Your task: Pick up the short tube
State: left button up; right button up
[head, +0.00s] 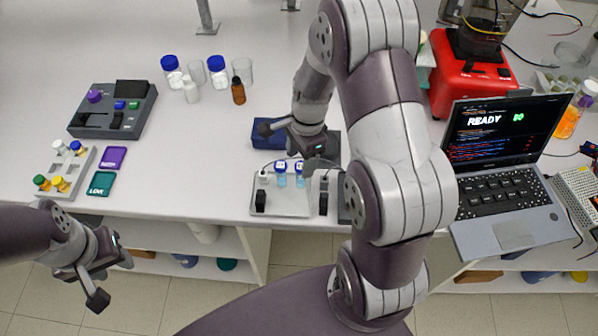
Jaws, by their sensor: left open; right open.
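I cannot clearly pick out the short tube in the head view; it may be too small or hidden by my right arm. The white rig plate (283,208) lies near the front edge of the bench, with two blue-capped bottles (281,178) and black clamp-like parts (260,201) on it. My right gripper (290,149) is open behind the rig, above or beside a dark blue box (268,141). Nothing shows between its fingers. My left gripper (112,281) is open and empty in front of the bench edge, at lower left, away from the rig.
A vial rack (83,160), purple and green labelled blocks and a grey device (114,124) stand at left. Bottles and cups (218,72) stand behind. A laptop (512,225) and red blender (467,87) are at right. Bare bench lies between the green block and rig.

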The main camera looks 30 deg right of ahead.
aim_at(300, 173)
jog(key=f, duration=0.3)
jog(key=f+p, duration=0.1)
jog(key=f, duration=0.1)
jog(key=shift+s+a, duration=0.1)
jog(key=shift+s, duration=0.25)
jog(key=shift+w+a+f, duration=0.1)
jog(key=shift+w+f, duration=0.05)
jog(key=shift+f, duration=0.15)
jog(key=c, duration=1.1)
jog(key=shift+r, duration=0.1)
